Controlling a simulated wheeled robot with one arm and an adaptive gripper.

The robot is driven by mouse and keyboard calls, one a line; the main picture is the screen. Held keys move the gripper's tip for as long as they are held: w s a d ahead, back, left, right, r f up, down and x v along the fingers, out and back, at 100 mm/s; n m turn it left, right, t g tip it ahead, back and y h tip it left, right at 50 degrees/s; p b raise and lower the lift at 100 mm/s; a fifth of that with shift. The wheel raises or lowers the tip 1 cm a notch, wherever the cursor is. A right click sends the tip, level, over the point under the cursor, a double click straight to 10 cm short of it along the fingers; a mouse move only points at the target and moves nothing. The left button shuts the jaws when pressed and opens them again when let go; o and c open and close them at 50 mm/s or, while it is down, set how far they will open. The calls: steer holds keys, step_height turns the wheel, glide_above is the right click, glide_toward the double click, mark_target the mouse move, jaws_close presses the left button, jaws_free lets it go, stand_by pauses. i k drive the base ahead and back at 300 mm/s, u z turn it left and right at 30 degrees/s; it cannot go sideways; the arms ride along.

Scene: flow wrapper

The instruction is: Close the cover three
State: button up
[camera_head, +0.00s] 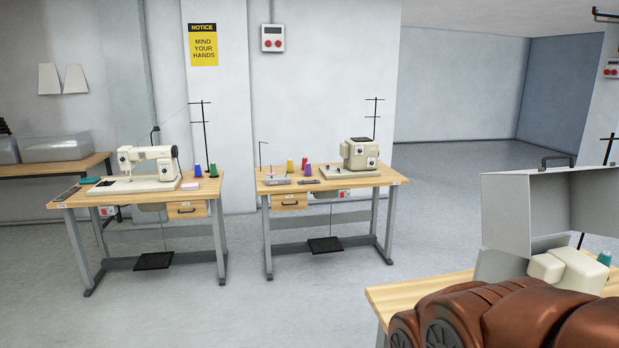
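A light grey sheet-metal cover (508,214) with a dark handle (556,161) on its top edge stands raised at the right. It is over a wooden table (428,289), and its open side shows. Cream machine parts (572,269) are in view below it. No number can be read on the cover, so I cannot tell whether it is cover three. Its right end is cut off by the picture edge. My gripper is not in view. A reddish-brown link of my arm hides the table's front and the lower part of the machine.
A teal thread spool (604,258) stands beside the cream parts. Two sewing tables stand along the wall, with a sewing machine (148,168) on the left one and another machine (360,154) on the right one. The grey floor (270,305) between is clear.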

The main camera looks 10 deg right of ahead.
mark_target(517, 207)
steer(key=z, duration=1.3)
steer(key=k, duration=0.45)
steer(key=z, duration=0.25)
steer(key=i, duration=0.5)
